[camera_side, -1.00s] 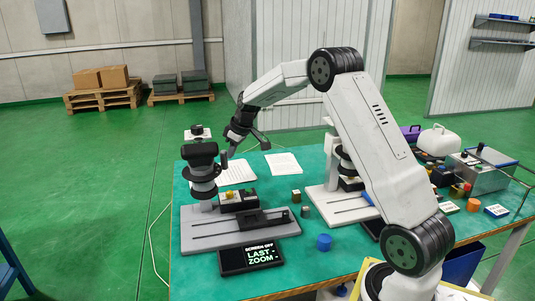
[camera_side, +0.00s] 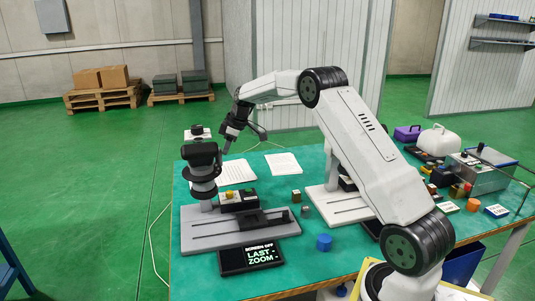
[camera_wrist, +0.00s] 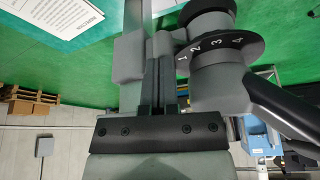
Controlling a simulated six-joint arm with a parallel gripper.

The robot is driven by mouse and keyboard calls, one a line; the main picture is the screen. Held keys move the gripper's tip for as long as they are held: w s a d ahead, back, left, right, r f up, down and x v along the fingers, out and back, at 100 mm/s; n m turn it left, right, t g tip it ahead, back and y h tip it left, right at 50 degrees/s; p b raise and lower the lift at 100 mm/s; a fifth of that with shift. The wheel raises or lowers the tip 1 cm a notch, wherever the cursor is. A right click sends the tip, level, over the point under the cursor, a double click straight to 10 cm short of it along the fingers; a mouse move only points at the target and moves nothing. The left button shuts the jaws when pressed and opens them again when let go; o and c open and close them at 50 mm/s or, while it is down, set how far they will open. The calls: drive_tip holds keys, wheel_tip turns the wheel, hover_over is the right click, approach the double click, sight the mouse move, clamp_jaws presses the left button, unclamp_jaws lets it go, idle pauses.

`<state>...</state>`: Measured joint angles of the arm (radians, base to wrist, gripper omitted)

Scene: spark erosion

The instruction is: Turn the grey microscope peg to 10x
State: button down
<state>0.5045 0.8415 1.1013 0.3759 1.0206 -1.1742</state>
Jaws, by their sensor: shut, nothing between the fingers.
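The left microscope has a black head (camera_side: 203,152) on a grey base (camera_side: 200,238). A dark ring (camera_side: 205,175) sits below its head. In the wrist view a black dial (camera_wrist: 240,50) with white marks 1, 2, 3 and 4 shows right of my fingers. I cannot single out the grey peg for sure. My gripper (camera_side: 226,151) is shut and empty, pointing down just right of the microscope head. In the wrist view its dark fingers (camera_wrist: 160,75) are close together beside the dial; whether they touch anything is unclear.
A black display (camera_side: 251,257) in front reads "SCREEN OFF LAST ZOOM -". A blue knob-like object (camera_side: 323,242) and small blocks lie between. Paper sheets (camera_side: 283,163) lie behind.

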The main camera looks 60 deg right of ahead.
drive_tip(key=shift+w+d+n, duration=0.1)
drive_tip(key=shift+w+n, duration=0.35)
drive_tip(key=shift+n, duration=0.05)
drive_tip(key=shift+s+a, duration=0.2)
drive_tip(key=shift+s+a, duration=0.3)
drive_tip(key=shift+s, duration=0.2)
idle(0.4)
drive_tip(key=s+d+r, duration=0.4)
drive_tip(key=s+r, duration=0.2)
drive_tip(key=r, duration=0.3)
drive_tip(key=shift+s+r, duration=0.15)
drive_tip(key=shift+s, duration=0.1)
